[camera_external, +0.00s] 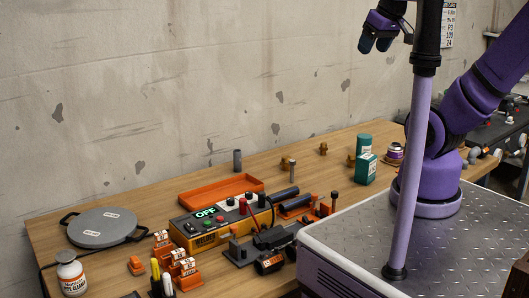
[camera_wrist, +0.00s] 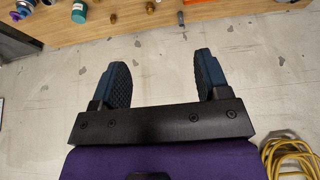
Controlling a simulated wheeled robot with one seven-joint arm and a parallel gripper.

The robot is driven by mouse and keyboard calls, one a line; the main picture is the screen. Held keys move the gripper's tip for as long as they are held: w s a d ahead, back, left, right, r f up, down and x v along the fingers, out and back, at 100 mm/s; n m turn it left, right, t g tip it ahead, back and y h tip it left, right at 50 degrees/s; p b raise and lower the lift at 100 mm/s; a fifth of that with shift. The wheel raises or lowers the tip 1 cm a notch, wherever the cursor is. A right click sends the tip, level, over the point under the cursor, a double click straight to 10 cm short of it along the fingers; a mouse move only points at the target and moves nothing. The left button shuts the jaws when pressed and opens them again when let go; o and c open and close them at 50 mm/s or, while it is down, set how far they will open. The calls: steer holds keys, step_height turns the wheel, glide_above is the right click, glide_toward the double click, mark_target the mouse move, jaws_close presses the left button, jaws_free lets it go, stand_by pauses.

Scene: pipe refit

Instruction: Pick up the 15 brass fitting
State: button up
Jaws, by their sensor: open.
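Several small brass fittings stand on the wooden bench in the external view: one at the back (camera_external: 323,148), one beside the green box (camera_external: 351,160), and one next to a short grey pipe (camera_external: 284,164). I cannot read a size on any of them. My gripper (camera_external: 375,44) is high above the bench, open and empty. In the wrist view its dark blue fingers (camera_wrist: 160,62) are wide apart with only floor or wall behind them.
The green box (camera_external: 366,170) and a purple tin (camera_external: 395,152) stand near the fittings. The orange tray (camera_external: 188,206), the welder box (camera_external: 200,232) and a grey round plate (camera_external: 102,226) fill the left. Yellow cable (camera_wrist: 288,160) lies at lower right in the wrist view.

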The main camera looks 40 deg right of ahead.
steer(key=w+d+r+g, duration=0.1)
steer(key=w+d+r, duration=0.1)
steer(key=w, duration=0.8)
steer(key=n+g, duration=0.3)
steer(key=g, duration=0.1)
glide_above(324, 143)
step_height(324, 143, down, 41)
steer(key=shift+w+d+f, duration=0.1)
steer(key=shift+w+f, duration=0.05)
steer(key=shift+f, duration=2.6)
steer(key=shift+w+d+f, duration=0.1)
steer(key=shift+f, duration=2.65)
steer(key=c, duration=1)
steer(key=shift+r, duration=0.1)
steer(key=shift+c, duration=0.2)
